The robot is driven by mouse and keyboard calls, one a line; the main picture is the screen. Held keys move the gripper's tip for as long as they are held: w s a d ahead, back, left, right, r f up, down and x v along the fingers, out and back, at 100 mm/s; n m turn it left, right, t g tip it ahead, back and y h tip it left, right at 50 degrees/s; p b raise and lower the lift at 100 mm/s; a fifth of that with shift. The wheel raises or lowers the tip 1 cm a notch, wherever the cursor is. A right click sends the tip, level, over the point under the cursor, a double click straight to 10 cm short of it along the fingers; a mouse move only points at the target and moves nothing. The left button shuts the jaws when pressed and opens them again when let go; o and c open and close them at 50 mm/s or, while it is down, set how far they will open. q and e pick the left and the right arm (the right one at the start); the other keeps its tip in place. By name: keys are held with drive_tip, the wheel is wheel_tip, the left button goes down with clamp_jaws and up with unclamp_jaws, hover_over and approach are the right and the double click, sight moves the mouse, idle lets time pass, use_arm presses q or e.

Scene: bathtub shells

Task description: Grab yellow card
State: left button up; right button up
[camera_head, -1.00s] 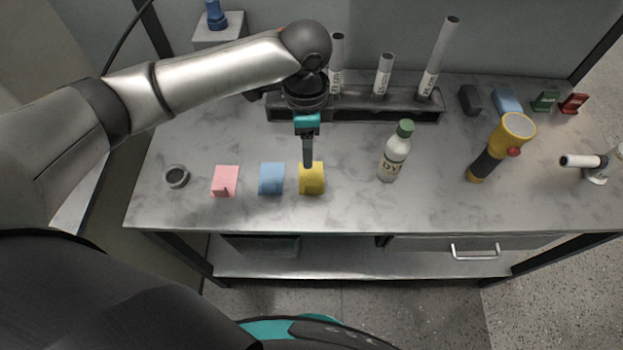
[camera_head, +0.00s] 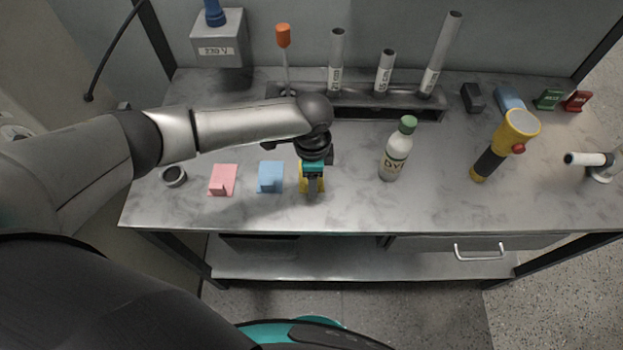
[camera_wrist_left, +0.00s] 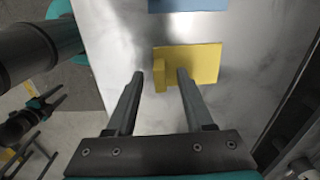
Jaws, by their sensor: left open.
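The yellow card (camera_head: 303,187) lies on the grey bench in the head view, partly hidden by my left gripper (camera_head: 313,188). In the left wrist view the yellow card (camera_wrist_left: 205,64) has a raised block-like tab at its near left corner. My left gripper (camera_wrist_left: 160,75) is open, with one fingertip on each side of this tab. I cannot tell whether the fingers touch it. What looks like my right gripper (camera_wrist_left: 48,101) shows small at the left of the wrist view; its jaws are unclear. It is not in the head view.
A blue card (camera_head: 270,177) and a pink card (camera_head: 222,180) lie to the left, with a dark ring (camera_head: 173,176) beyond. A green-capped bottle (camera_head: 396,150) and a yellow flashlight (camera_head: 495,155) stand to the right. A tube rack (camera_head: 380,112) stands behind.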

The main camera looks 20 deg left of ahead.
use_arm(q)
drive_tip(key=shift+f, duration=0.6)
clamp_jaws()
